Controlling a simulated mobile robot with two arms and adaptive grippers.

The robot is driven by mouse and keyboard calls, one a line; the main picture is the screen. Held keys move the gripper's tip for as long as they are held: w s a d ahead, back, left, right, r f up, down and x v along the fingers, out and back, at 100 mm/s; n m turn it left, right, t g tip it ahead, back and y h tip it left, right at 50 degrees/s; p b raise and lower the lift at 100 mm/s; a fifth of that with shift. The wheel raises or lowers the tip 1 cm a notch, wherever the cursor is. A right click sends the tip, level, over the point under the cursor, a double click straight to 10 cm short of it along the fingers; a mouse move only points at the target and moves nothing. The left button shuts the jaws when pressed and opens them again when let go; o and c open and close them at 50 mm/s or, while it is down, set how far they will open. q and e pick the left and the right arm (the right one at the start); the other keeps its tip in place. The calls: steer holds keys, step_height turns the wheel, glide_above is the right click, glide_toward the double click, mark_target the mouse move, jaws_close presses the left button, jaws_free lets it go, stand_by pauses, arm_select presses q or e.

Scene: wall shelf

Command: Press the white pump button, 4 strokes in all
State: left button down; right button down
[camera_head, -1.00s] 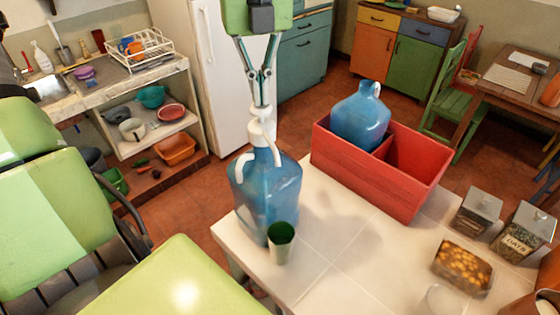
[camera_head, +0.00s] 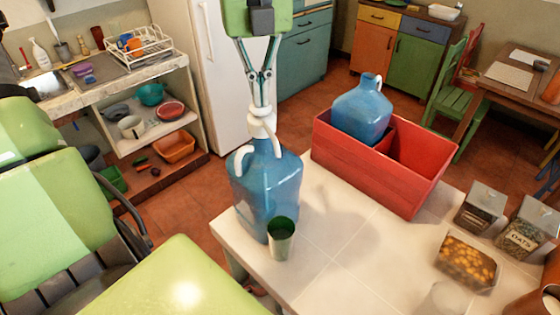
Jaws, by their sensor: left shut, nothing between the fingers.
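A blue water bottle (camera_head: 268,185) stands upright near the left corner of the tiled table. A dark green cup (camera_head: 281,240) stands in front of the bottle. My left gripper (camera_head: 262,104) comes down from the top of the picture, its fingers together and pointing down. Its fingertips are at the top of the white pump button and seem to touch it, partly hiding it. The fingers hold nothing. My right gripper is not in view.
A red crate (camera_head: 365,178) right of the bottle holds a second blue bottle (camera_head: 362,108). Jars and a glass dish of orange-brown food (camera_head: 468,262) are at the right. The tabletop between bottle and dish is clear.

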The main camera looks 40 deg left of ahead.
arm_select(q)
steer(key=shift+r+p, duration=1.3)
steer(key=shift+r, duration=0.6)
steer(key=shift+f, duration=0.1)
steer(key=shift+f+b, duration=1.75)
steer(key=shift+f, duration=0.2)
steer(key=shift+r, duration=0.1)
steer(key=shift+r+p, duration=1.45)
steer(key=shift+r, duration=0.5)
